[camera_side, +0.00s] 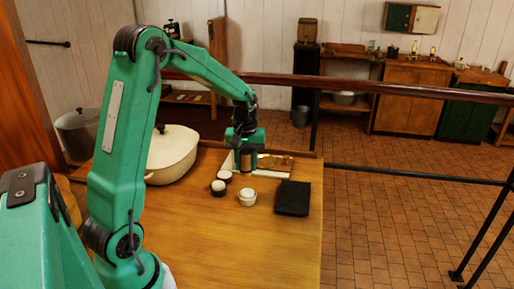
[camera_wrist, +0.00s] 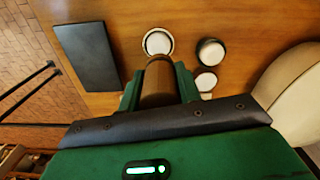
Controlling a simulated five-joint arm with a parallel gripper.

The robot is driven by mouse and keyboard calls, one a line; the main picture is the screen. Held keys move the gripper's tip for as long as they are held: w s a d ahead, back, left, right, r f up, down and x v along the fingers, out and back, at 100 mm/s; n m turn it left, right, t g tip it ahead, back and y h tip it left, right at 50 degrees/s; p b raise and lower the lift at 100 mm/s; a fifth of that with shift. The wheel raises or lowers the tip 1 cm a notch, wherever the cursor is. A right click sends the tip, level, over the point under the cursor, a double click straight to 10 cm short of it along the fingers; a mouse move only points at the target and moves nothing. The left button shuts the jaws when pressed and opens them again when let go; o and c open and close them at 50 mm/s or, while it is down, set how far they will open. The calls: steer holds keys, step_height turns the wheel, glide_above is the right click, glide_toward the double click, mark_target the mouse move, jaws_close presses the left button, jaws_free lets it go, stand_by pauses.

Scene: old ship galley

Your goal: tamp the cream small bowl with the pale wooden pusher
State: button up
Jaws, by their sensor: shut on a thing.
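My gripper (camera_wrist: 158,88) is shut on the wooden pusher (camera_wrist: 157,80), which looks brown here and lies between the two fingers in the wrist view. In the side view my gripper (camera_side: 246,158) hangs above the far part of the table, behind the bowl; the pusher's lower end is hard to make out there. The cream small bowl (camera_wrist: 158,42) stands upright on the table just beyond the pusher's tip in the wrist view. It also shows in the side view (camera_side: 248,198), with pale contents. The pusher appears apart from it.
A large cream lidded pot (camera_side: 172,155) stands left. A pale-edged frame or tray (camera_side: 275,175) lies behind. The near tabletop is clear.

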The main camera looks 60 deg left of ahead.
steer(key=shift+d, duration=0.3)
steer(key=shift+f, duration=0.2)
glide_above(247, 191)
steer(key=shift+f, duration=2.4)
steer(key=shift+f, duration=1.1)
stand_by(1.0)
steer(key=shift+r, duration=0.1)
stand_by(0.3)
steer(key=shift+r, duration=3.5)
steer(key=shift+w, duration=0.1)
